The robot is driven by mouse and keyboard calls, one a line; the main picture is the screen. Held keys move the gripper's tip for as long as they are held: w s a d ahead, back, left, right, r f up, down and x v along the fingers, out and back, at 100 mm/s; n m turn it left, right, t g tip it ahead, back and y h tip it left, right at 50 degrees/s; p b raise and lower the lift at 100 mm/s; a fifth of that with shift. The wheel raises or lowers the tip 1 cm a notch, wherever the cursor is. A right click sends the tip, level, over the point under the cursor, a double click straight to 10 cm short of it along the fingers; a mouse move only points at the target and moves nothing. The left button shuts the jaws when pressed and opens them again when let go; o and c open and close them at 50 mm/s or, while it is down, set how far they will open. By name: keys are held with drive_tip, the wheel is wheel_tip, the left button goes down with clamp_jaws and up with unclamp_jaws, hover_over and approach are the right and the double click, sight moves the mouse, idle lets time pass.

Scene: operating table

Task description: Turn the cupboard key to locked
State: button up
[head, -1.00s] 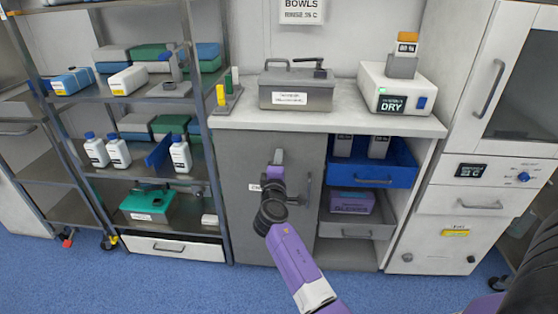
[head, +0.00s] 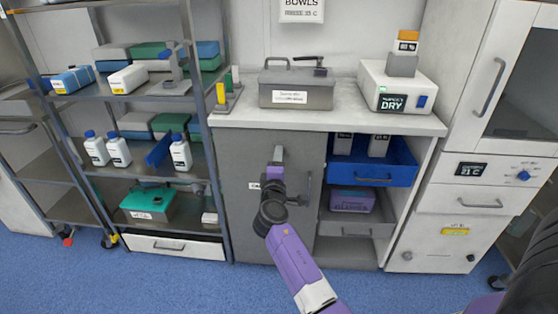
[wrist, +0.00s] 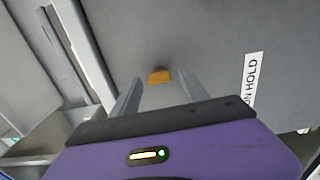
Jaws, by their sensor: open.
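The grey cupboard door (head: 240,220) under the counter looks shut. In the wrist view the door (wrist: 225,45) fills most of the picture. A small orange-yellow key (wrist: 159,76) stands on the door face, seen between the tips of my two fingers. My gripper (wrist: 158,84) is open around it, one finger on each side, with a gap to each. I cannot tell the key's exact turn angle. In the head view my gripper (head: 277,155) is at the upper part of the door and hides the key.
A white label reading "HOLD" (wrist: 251,78) is on the door. The door's bar handle (head: 308,188) is just right of my wrist. Open shelves with a blue drawer (head: 374,173) stand to the right, a metal rack (head: 212,150) to the left. The counter (head: 350,118) is above.

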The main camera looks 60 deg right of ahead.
drive_tip(key=v, duration=0.7)
idle(0.5)
drive_tip(key=w+a+t+y+p, duration=0.25)
drive_tip(key=a+t+y, duration=0.35)
drive_tip(key=a, duration=0.5)
drive_tip(key=s+a+r+m+t+y+p, duration=0.1)
drive_tip(key=s+a+t+y, duration=0.1)
drive_tip(key=s+a, duration=0.35)
drive_tip(key=s+a+r+m+t+y+p, duration=0.1)
drive_tip(key=s+a+t+y, duration=0.15)
drive_tip(key=a, duration=0.65)
drive_tip(key=s+a+r+m+y+p, duration=0.1)
drive_tip(key=s+a+r+y+p, duration=0.1)
drive_tip(key=s, duration=0.5)
drive_tip(key=s+a+r+g+y+p, duration=0.1)
drive_tip(key=s+a+r+y+p, duration=0.1)
drive_tip(key=s+a, duration=0.5)
drive_tip(key=s+a+r+m+g+y+p, duration=0.1)
drive_tip(key=s+a+r+y+p, duration=0.1)
drive_tip(key=s+a+r, duration=0.3)
drive_tip(key=s+r+p, duration=0.1)
drive_tip(key=s, duration=0.2)
drive_tip(key=shift+s+a+m, duration=0.15)
drive_tip(key=shift+m, duration=0.15)
